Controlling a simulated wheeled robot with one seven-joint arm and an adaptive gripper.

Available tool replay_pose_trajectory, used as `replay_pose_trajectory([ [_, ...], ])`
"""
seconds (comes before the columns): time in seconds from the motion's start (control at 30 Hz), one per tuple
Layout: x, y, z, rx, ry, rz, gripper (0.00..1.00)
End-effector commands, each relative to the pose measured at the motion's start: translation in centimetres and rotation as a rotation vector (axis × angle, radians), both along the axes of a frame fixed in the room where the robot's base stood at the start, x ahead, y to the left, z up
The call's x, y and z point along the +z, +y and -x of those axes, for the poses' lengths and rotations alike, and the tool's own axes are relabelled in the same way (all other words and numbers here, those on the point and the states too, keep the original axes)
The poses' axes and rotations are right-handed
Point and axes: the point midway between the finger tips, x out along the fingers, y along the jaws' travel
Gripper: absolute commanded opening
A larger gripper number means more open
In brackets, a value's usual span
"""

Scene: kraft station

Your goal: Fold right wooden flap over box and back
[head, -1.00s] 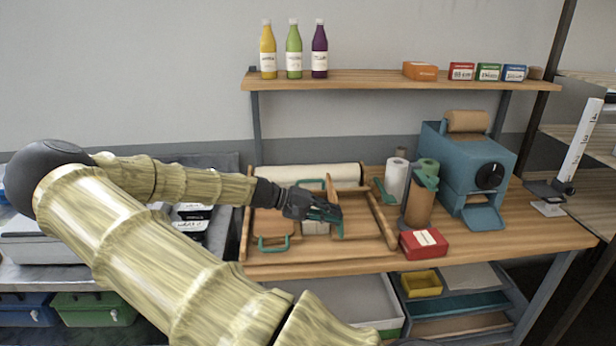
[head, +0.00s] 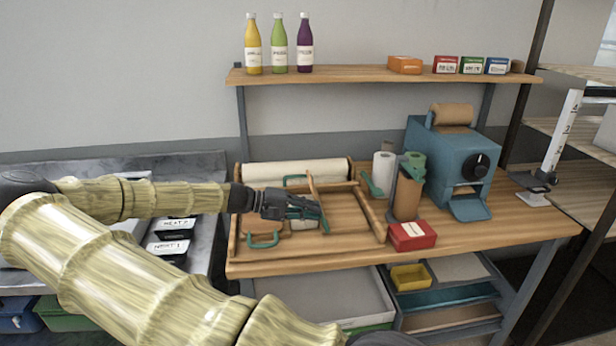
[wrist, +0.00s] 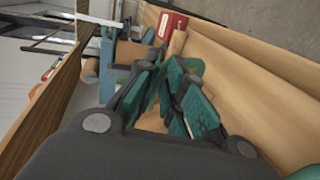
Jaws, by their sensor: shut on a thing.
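A shallow wooden box frame (head: 372,214) lies on the bench. Its right wooden flap (head: 313,187) stands steeply up near the middle of the frame, seen almost edge-on, with its top leaning left. My gripper (head: 318,213) is at the flap's near end, shut on the flap's green handle; the fingers and their green pads hide most of the grip. The left flap (head: 245,225) lies flat with a green handle (head: 263,240) at its front. In the wrist view the fingers (wrist: 165,88) come together with wooden surfaces on both sides.
A white roll (head: 295,172) lies behind the frame. A red box (head: 411,236), paper rolls on a stand (head: 406,195) and a blue dispenser (head: 450,160) stand to the right. A shelf (head: 370,77) with bottles hangs above. The frame's right half is bare.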

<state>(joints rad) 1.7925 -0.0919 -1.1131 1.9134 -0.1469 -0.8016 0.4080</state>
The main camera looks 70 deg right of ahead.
Motion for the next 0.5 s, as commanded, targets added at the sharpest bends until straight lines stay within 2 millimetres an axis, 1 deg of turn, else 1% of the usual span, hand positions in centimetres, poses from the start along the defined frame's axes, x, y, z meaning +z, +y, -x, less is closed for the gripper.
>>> replay_pose_trajectory([
  [0.03,-1.52,0.47,0.79,-0.015,0.001,-0.014,0.00],
  [0.17,-1.53,0.48,0.78,-0.015,0.000,-0.014,0.00],
  [0.2,-1.54,0.49,0.79,-0.015,0.000,-0.014,0.14],
  [0.27,-1.55,0.50,0.74,-0.015,0.001,-0.015,0.25],
  [0.3,-1.52,0.50,0.68,-0.014,0.001,-0.015,0.32],
  [0.33,-1.48,0.51,0.61,-0.013,0.001,-0.015,0.34],
  [0.5,-1.22,0.53,0.14,-0.004,-0.001,-0.013,0.34],
])
